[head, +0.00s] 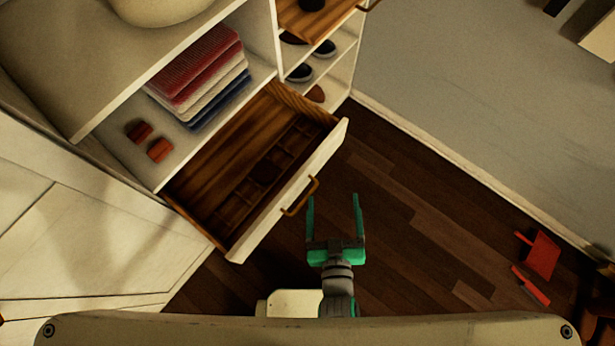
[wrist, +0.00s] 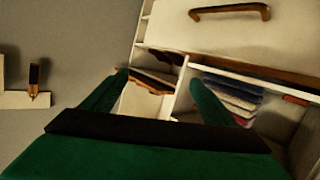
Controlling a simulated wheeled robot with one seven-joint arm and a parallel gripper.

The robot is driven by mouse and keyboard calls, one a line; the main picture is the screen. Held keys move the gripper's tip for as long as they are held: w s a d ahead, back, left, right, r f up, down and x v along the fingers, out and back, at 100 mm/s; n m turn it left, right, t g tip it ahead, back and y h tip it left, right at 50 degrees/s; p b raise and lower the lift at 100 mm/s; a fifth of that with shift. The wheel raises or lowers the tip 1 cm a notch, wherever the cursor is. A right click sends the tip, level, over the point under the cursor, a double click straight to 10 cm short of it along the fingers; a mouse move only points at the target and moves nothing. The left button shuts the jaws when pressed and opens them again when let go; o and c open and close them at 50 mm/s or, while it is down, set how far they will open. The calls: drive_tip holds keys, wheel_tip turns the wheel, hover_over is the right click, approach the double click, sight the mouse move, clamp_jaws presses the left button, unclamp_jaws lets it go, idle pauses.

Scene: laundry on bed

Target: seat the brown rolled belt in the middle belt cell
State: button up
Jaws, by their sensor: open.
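Two small reddish-brown rolls lie on the shelf left of the folded clothes in the head view: a darker one (head: 139,132) and a more orange one (head: 159,150). I cannot tell for sure which is the brown rolled belt. The drawer (head: 290,198) below is pulled open, with a row of small divided cells (head: 262,172) along its front side. A dark shape seems to sit in one cell, but shadow hides what it is. My gripper (head: 333,200) is open and empty, outside the drawer, to the right of its handle. Its fingers also show in the wrist view (wrist: 160,82).
Folded clothes (head: 200,75) stand stacked on the shelf above the drawer. Shoes (head: 300,73) sit in the cubbies at right. A red dustpan (head: 543,254) and a red brush (head: 531,287) lie on the floor.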

drive_tip(key=s+a+r+m, duration=0.1)
drive_tip(key=s+a+r, duration=0.2)
drive_tip(key=s+a, duration=0.3)
drive_tip(key=s, duration=0.4)
drive_tip(key=shift+s+a+r+m, duration=0.15)
drive_tip(key=shift+s+a+m, duration=0.15)
drive_tip(key=shift+s, duration=0.1)
